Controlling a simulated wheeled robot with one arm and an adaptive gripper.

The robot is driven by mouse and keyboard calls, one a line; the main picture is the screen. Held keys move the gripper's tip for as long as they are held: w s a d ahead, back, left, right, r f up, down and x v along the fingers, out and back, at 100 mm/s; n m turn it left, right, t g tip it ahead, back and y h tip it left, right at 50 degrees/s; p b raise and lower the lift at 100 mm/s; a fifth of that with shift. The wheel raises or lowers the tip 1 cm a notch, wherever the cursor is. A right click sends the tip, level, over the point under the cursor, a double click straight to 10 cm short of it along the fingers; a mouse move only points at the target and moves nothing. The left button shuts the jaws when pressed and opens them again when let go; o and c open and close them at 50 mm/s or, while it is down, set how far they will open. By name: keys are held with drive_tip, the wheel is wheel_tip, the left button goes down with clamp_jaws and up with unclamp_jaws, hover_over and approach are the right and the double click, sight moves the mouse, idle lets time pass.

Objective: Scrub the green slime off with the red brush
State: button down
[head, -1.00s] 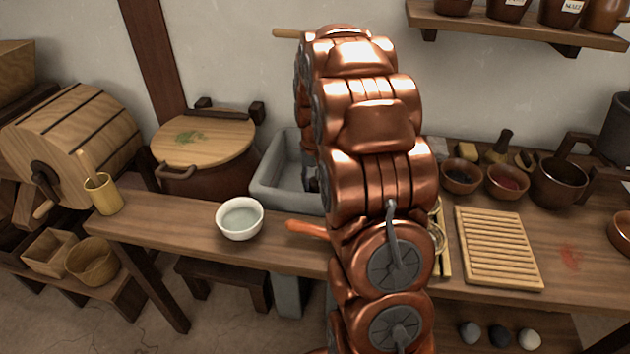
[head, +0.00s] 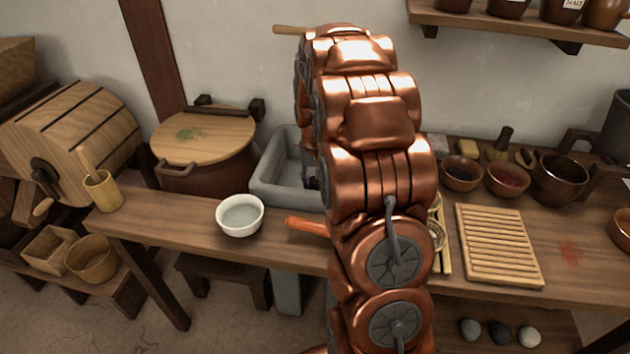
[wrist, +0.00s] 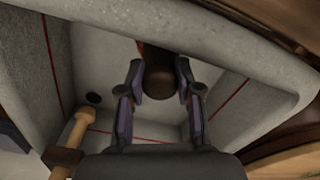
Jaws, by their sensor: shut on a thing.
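A green smear (head: 190,134) lies on the round wooden lid (head: 222,150) of a brown vessel at the back left in the head view. An orange-red handle (head: 308,227) lies on the bench; its other end is hidden behind my arm, so I cannot tell what tool it belongs to. My gripper (wrist: 160,80) is over the grey stone trough (wrist: 58,50) in the wrist view, shut on a dark brown rounded thing (wrist: 159,78). I see this thing end-on and cannot tell what it is. My arm mostly hides the gripper in the head view.
The grey trough also shows in the head view (head: 275,188). A white bowl (head: 240,229) stands at the bench front, left of my arm. A slatted wooden board (head: 497,245) and several brown bowls stand right. A wooden stick (wrist: 76,130) crosses the trough's lower left in the wrist view.

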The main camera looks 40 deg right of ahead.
drive_tip(key=shift+f, duration=0.55)
